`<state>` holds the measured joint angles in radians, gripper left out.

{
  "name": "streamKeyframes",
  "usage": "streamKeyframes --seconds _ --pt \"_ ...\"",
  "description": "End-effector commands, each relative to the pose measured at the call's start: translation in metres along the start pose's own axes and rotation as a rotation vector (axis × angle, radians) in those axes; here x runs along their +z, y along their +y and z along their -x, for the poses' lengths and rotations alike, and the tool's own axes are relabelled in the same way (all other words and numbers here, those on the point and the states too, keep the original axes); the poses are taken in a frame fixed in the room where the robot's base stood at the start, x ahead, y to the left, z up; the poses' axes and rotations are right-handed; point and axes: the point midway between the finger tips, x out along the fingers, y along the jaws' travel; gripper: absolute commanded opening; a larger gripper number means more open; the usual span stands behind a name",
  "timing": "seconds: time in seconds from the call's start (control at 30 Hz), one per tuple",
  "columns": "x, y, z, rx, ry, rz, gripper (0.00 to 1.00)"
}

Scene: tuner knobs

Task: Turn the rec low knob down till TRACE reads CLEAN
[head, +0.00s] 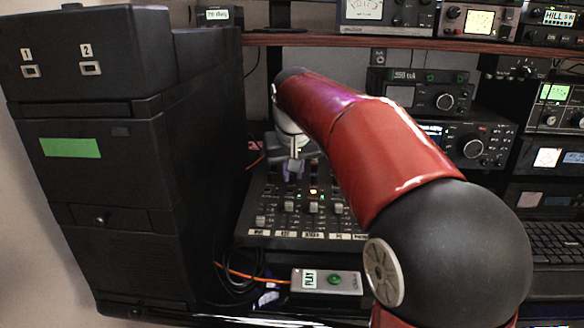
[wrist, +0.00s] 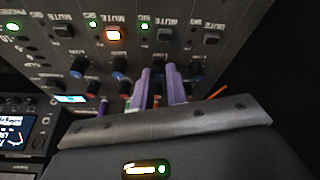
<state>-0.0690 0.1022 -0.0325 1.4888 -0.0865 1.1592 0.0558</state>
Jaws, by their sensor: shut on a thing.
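The mixer panel (head: 300,212) stands on the desk behind my arm, with rows of small knobs and faders. In the wrist view it carries blue and dark red knobs (wrist: 124,88) in rows. My gripper (wrist: 159,72) has its two purple fingers close together at the panel, shut on a small knob that they mostly hide. I cannot read that knob's label or see its pointer. In the head view my gripper (head: 292,168) is small, at the panel's upper part. I cannot make out a TRACE reading in either view.
A tall black cabinet (head: 110,190) stands close on the left. A grey box marked PLAY (head: 345,283) with a green button lies in front of the mixer. Radios (head: 470,145) stand behind on the right, under a shelf (head: 330,41). A small screen (wrist: 14,130) shows in the wrist view.

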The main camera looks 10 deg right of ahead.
Motion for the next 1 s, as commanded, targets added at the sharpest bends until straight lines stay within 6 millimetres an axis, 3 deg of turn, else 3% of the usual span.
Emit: streamKeyframes --seconds 0.63,0.67,0.8,1.0 --pt "-0.0006 0.0001 0.0006 -0.017 0.005 0.052 0.0" --pt "-0.0006 0.0 0.0006 -0.017 0.005 0.052 0.19" --pt "-0.0004 0.0 0.0005 -0.017 0.004 0.051 0.36" --pt "-0.0002 0.0001 0.0003 -0.016 0.003 0.051 0.36"
